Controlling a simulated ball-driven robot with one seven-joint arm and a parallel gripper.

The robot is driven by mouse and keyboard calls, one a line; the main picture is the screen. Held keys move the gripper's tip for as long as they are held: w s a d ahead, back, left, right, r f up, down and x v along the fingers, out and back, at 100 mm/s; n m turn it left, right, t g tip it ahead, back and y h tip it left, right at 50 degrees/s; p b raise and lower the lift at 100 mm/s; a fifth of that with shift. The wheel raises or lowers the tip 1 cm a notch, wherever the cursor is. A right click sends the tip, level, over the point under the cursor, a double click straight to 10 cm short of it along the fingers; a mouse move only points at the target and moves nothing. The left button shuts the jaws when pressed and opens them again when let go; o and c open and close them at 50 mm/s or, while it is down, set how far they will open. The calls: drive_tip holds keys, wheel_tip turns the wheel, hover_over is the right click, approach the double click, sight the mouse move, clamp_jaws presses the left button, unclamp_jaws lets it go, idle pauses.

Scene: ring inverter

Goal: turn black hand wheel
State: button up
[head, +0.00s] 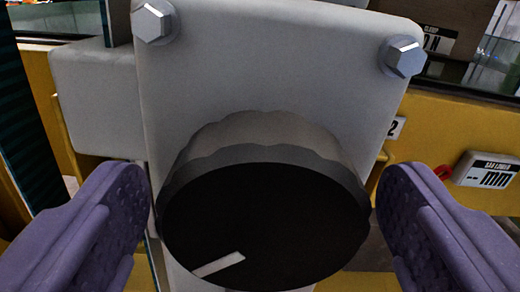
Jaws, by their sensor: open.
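The black hand wheel (275,215) fills the lower middle of the head view. It has a flat black face, a scalloped grey rim behind it and a white pointer mark (218,265) at the lower left of the face. It sits on a light grey plate (270,65). My gripper (262,200) is open, with one purple finger on each side of the wheel. The left fingertip is very near the wheel's left edge and the right fingertip is near its right edge. I cannot tell whether either finger touches it.
Hex bolts stick out at the plate's upper left (153,22) and upper right (402,57) corners. A grey box (95,100) stands left of the plate. A yellow panel (450,135) with a small digital "mm" display (487,170) is at the right.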

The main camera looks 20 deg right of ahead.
drive_tip(key=shift+w+d, duration=0.1)
drive_tip(key=shift+w, duration=0.4)
drive_tip(key=c, duration=1)
drive_tip(key=shift+c, duration=0.2)
drive_tip(key=m+b, duration=0.3)
drive_tip(key=m, duration=0.1)
drive_tip(key=shift+f, duration=0.1)
drive_tip(key=shift+m+b, duration=1.2)
drive_tip(key=shift+m, duration=0.5)
